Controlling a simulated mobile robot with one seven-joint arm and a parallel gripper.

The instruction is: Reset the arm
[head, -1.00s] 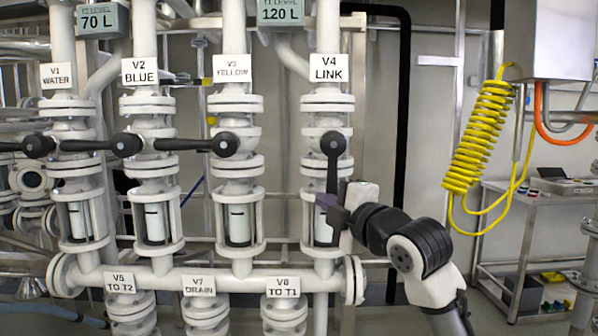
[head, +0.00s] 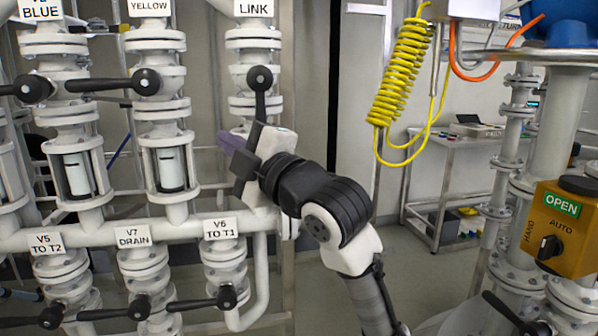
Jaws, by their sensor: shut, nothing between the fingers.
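My gripper (head: 229,143) is at the end of my raised arm, in the middle of the head view. Its purple fingertips point left and are shut with nothing between them. It is in front of the lower part of the LINK valve column (head: 253,60), hiding part of the pipe there. The black LINK lever (head: 261,95) hangs straight down just above the gripper body. I cannot tell whether they touch.
The YELLOW valve lever (head: 115,83) lies level, pointing left. Lower levers, such as the V6 one (head: 205,301), are also level. A yellow coiled hose (head: 402,72) hangs right of my arm. An orange control box (head: 560,232) with a green OPEN sign is at right. Grey floor shows between.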

